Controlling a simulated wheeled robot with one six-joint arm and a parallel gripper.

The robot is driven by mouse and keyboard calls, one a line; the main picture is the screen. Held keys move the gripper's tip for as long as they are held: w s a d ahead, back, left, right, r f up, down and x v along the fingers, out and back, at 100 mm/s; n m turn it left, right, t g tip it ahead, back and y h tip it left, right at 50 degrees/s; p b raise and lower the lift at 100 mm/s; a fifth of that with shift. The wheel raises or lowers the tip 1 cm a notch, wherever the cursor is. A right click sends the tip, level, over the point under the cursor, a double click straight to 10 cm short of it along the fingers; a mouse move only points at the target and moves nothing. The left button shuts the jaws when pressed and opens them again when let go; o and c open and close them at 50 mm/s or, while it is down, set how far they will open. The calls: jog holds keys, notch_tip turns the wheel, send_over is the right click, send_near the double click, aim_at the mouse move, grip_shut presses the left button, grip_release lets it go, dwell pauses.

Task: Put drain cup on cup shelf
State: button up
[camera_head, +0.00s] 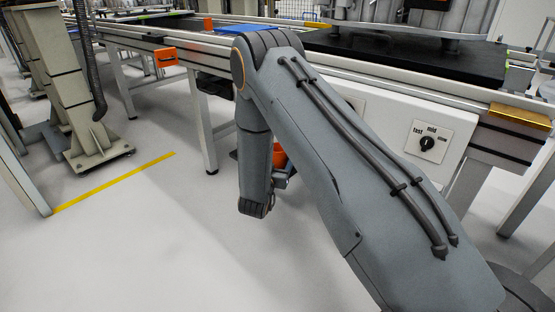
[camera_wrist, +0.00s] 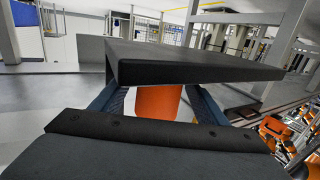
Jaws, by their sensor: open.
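The orange drain cup (camera_wrist: 157,103) shows in the wrist view between the two blue-grey fingers of my gripper (camera_wrist: 155,98). The fingers stand apart, one on each side of the cup; whether either touches it I cannot tell. A dark flat slab (camera_wrist: 190,66) crosses in front and hides the cup's top and the fingertips. I cannot tell whether this slab is the cup shelf. In the head view, a bit of orange (camera_head: 279,155) shows behind my arm, low beside the conveyor bench; my gripper is mostly hidden there.
A long conveyor bench (camera_head: 395,125) runs behind my arm, with a speed dial (camera_head: 428,143) on its front panel. An orange box (camera_head: 165,56) hangs on its side. A beige column (camera_head: 75,100) stands at left. The floor left of my arm is clear, with a yellow line (camera_head: 115,182).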

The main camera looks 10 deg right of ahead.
jog(key=f+p+v, duration=0.1)
jog(key=p+v, duration=0.2)
jog(key=v, duration=0.9)
jog(key=a+r+n+g+y, duration=0.1)
jog(key=a+r+g+y, duration=0.1)
jog(key=a+r+y, duration=0.3)
jog(key=a+n+g+y, duration=0.1)
jog(key=a+n+y, duration=0.1)
jog(key=a, duration=0.5)
jog(key=s+a+r+n+g+y, duration=0.3)
jog(key=s+a+r+g, duration=0.1)
jog(key=s+a, duration=0.35)
jog(key=s+r+n+g+y, duration=0.1)
jog(key=s+r+n+g, duration=0.3)
jog(key=s, duration=1.4)
jog(key=s+d+r+n+g+h, duration=0.1)
jog(key=s+d+r+g, duration=0.1)
jog(key=s, duration=0.4)
jog(key=s+d+r+n+g+h, duration=0.1)
jog(key=s+d+r+g, duration=0.1)
jog(key=s, duration=0.4)
jog(key=d+r, duration=0.1)
jog(key=d, duration=0.1)
jog(key=shift+d, duration=0.3)
jog(key=shift+w, duration=0.1)
